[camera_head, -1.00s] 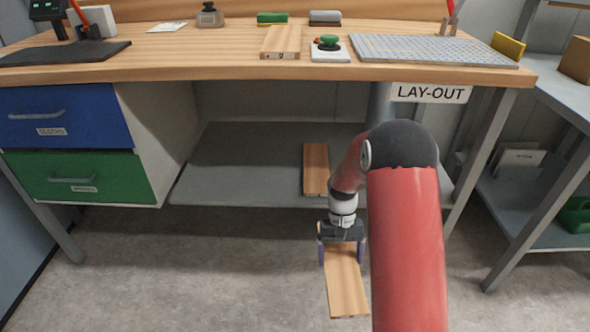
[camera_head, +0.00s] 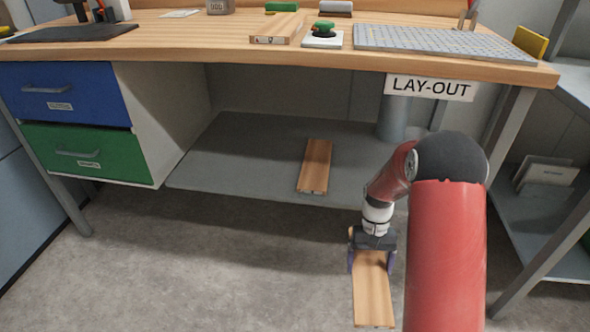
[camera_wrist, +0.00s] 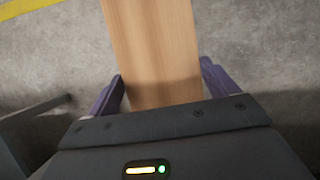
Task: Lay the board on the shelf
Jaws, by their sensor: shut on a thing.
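My gripper (camera_head: 371,262) is shut on a wooden board (camera_head: 373,298), with a purple finger at each side edge. The board is held low over the floor in front of the bench and extends toward the camera. In the wrist view the board (camera_wrist: 152,50) runs away between the two fingers (camera_wrist: 160,92); its far end is out of that frame. The grey lower shelf (camera_head: 245,165) lies beyond my gripper, under the bench. Another wooden board (camera_head: 315,165) lies flat on this shelf, toward its right part, near the front edge.
The workbench top (camera_head: 200,42) overhangs the shelf, with a LAY-OUT sign (camera_head: 429,87) on its front. Blue and green drawers (camera_head: 85,150) stand left of the shelf. A grey bench leg (camera_head: 515,130) and side rack stand right. The shelf's left and middle are bare.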

